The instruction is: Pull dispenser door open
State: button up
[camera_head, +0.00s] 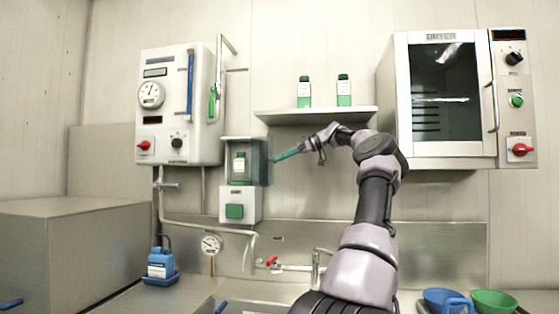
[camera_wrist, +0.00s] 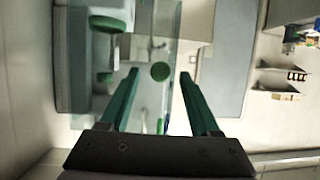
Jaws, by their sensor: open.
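The dispenser (camera_head: 243,141) is a grey cabinet on the back wall with a see-through door (camera_head: 262,166) and a green-marked bottle (camera_head: 239,168) inside. In the wrist view the door (camera_wrist: 172,40) is a clear pane, with a round green knob (camera_wrist: 160,72) showing between my fingertips. My gripper (camera_head: 274,160) reaches in from the right, its green fingers at the dispenser's right front edge. It is open (camera_wrist: 159,74), one finger on each side of the knob in the picture. I cannot tell whether either finger touches it, or whether the door is ajar.
A white box with a green button (camera_head: 235,211) sits below the dispenser. A shelf (camera_head: 315,115) with two green bottles is above right. A gauge panel (camera_head: 180,100) hangs left, and an oven (camera_head: 445,95) right. Pipes and a red-handled tap (camera_head: 272,261) are below.

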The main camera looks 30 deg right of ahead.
jog(key=v, duration=0.6)
dwell(0.5)
